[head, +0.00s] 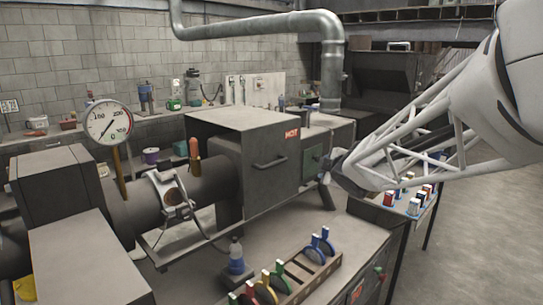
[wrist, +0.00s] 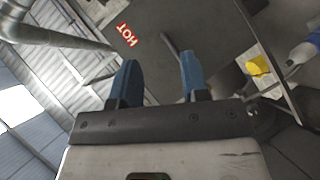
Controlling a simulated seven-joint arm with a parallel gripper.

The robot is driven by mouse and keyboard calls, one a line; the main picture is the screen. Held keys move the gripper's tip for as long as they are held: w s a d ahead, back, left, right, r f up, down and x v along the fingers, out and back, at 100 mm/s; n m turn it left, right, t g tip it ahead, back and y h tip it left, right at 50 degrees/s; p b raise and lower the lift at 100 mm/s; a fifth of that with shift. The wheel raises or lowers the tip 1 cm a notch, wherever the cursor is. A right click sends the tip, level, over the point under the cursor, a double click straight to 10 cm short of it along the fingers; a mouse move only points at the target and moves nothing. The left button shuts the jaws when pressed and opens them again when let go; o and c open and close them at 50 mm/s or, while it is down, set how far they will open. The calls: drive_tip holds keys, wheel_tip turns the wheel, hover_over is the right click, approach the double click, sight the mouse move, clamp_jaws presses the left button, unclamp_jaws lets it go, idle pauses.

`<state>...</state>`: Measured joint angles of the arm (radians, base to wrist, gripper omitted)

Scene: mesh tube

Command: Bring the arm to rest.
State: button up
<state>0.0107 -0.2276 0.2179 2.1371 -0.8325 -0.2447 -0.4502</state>
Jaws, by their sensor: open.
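My arm reaches in from the right in the head view, with my gripper (head: 328,176) at its lower left end beside the front right of the dark furnace box (head: 270,165). In the wrist view my gripper (wrist: 158,78) shows two blue fingers standing well apart. No object shows between them. The furnace's dark face with a red HOT label (wrist: 128,35) lies beyond the fingers. I cannot tell whether the gripper touches the furnace.
A rack (head: 312,272) with several coloured handled pieces stands on the front bench. A dial gauge (head: 108,122) rises at left above a thick horizontal tube (head: 140,198). A side table (head: 400,208) with small coloured items stands below my arm. Floor at right is clear.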

drive_tip(key=s+d+f+m+g+h, duration=0.1)
drive_tip(key=s+f+m+g, duration=0.2)
drive_tip(key=s, duration=1)
drive_tip(key=s+d+f+m+g, duration=0.1)
drive_tip(key=s+f+m+g, duration=0.2)
drive_tip(key=s+m, duration=0.4)
drive_tip(key=s+f+m+g+h, duration=0.1)
drive_tip(key=s+f+m+g, duration=0.2)
drive_tip(key=s, duration=1.6)
drive_tip(key=m+g, duration=0.1)
drive_tip(key=m, duration=0.2)
drive_tip(key=shift+d+f+g+h, duration=0.3)
drive_tip(key=shift+d+f+g, duration=0.1)
